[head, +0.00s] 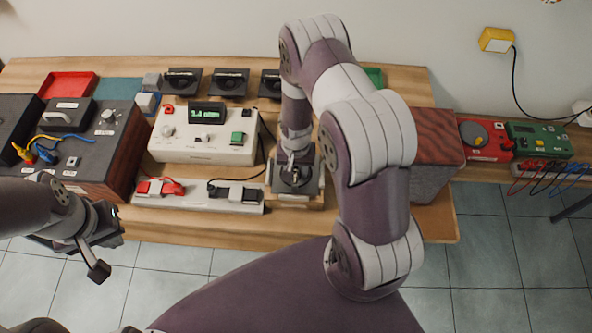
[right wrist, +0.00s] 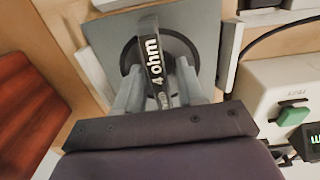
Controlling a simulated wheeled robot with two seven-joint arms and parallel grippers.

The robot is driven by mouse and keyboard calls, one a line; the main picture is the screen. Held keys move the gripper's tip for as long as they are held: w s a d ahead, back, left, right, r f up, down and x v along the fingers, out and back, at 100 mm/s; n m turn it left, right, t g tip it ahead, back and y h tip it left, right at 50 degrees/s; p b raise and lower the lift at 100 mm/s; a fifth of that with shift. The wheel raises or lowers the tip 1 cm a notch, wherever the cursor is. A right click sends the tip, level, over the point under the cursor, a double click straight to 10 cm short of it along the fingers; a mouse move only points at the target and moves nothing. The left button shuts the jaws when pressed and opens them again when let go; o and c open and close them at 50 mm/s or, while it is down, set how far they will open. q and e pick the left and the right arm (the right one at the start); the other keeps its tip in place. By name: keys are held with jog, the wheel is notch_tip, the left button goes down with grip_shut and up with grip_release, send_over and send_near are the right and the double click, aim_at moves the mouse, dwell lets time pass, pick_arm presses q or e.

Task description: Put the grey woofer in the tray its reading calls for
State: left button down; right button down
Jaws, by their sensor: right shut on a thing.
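The grey woofer (right wrist: 105,38) has a square grey plate, a dark round cone and a black bar marked "4 ohm". My right gripper (right wrist: 155,92) is shut on that bar. A red tray (head: 68,84) lies at the back left. A green tray (head: 374,77) is partly hidden behind my right arm. My left gripper (head: 92,245) hangs front left, its jaws unclear.
Several black speakers (head: 229,83) stand along the back. A dark amplifier (head: 85,145) is at the left. A grey strip with red and black clips (head: 198,196) lies before the meter. A wood-topped box (head: 437,150) stands right of my arm. Red and green instruments (head: 538,140) are further right.

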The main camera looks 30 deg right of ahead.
notch_tip(320, 180, up, 11)
dwell(0.3)
